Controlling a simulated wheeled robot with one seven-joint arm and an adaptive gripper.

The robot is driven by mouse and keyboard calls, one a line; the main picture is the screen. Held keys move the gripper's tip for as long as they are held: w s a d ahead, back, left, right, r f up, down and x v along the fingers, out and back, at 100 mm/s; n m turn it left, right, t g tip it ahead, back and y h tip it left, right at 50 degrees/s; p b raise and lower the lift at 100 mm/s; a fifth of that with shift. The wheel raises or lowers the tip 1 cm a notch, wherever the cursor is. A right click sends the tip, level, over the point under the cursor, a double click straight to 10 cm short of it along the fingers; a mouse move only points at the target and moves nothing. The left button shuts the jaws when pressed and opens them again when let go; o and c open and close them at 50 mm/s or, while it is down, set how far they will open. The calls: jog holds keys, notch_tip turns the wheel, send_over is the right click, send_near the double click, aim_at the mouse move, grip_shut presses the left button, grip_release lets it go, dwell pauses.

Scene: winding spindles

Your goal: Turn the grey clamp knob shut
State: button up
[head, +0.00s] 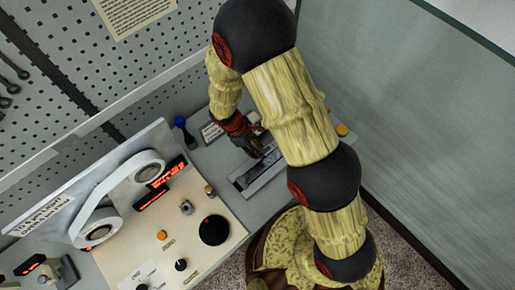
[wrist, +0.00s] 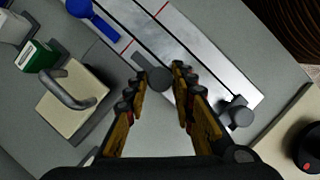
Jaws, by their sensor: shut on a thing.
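The grey clamp knob (wrist: 158,78) is round and sits on the bright metal rail plate (wrist: 190,50) in the wrist view. My gripper (wrist: 161,75) has its two fingers closed on the knob from either side. In the head view my gripper (head: 250,143) is low over the metal plate (head: 262,172), and my arm and fingers hide the knob. The knob's turn angle cannot be read.
A dark grey post (wrist: 238,113) stands near the plate's right end. A blue lever (wrist: 92,16), a cream block with a grey handle (wrist: 72,98) and a green box (wrist: 38,55) lie left. A panel with a black dial (head: 214,230) is nearby.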

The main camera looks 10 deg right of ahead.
jog(key=shift+m, duration=0.3)
grip_shut()
jog(key=m, duration=0.1)
jog(key=m+g, duration=0.1)
jog(key=m, duration=0.1)
jog(key=shift+w+m+g+y, duration=0.15)
jog(key=shift+m+g+y, duration=0.15)
jog(key=shift+y, duration=0.1)
jog(key=m, duration=0.2)
jog(key=m+g+y, duration=0.1)
jog(key=m, duration=0.2)
jog(key=shift+w+d+y, duration=0.15)
jog(key=shift+d+y, duration=0.05)
jog(key=shift+y, duration=0.1)
jog(key=m, duration=0.2)
jog(key=m+g+y, duration=0.1)
jog(key=m, duration=0.2)
jog(key=shift+d+y, duration=0.15)
jog(key=shift+y, duration=0.15)
jog(key=shift+m+y, duration=0.7)
jog(key=shift+m, duration=1.1)
jog(key=o, duration=0.9)
grip_release()
jog(key=shift+o, duration=0.7)
